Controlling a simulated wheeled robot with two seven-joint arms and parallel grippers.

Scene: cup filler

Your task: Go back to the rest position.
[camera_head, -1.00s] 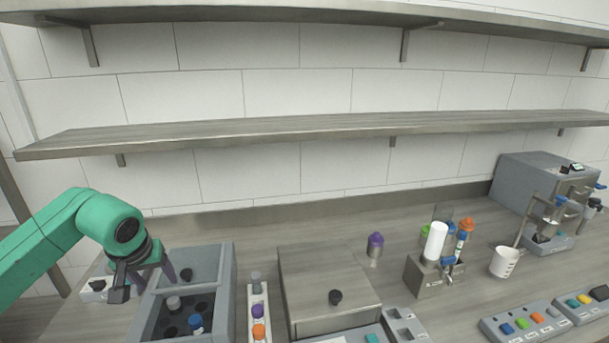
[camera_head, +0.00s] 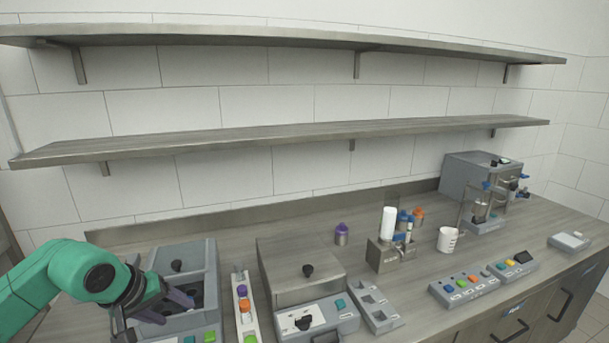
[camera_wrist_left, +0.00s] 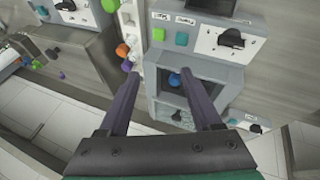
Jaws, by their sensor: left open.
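My left gripper (camera_head: 172,304) is at the lower left of the head view, on the green arm. It is over or just in front of the grey open-topped bin (camera_head: 211,262), pointing right. In the left wrist view its two dark fingers are spread with nothing between them (camera_wrist_left: 160,77). The bin (camera_wrist_left: 150,85) shows beyond the fingertips, with a blue-topped item (camera_wrist_left: 174,79) inside. The arm hides part of the bin in the head view. My right gripper is in neither view.
A narrow rack (camera_head: 253,324) with coloured caps and a lidded metal box (camera_head: 285,265) stand right of the bin. Farther right are a bottle holder (camera_head: 385,257), a white cup (camera_head: 447,239), a machine (camera_head: 465,175) and button panels (camera_head: 466,292). A shelf (camera_head: 290,135) runs above.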

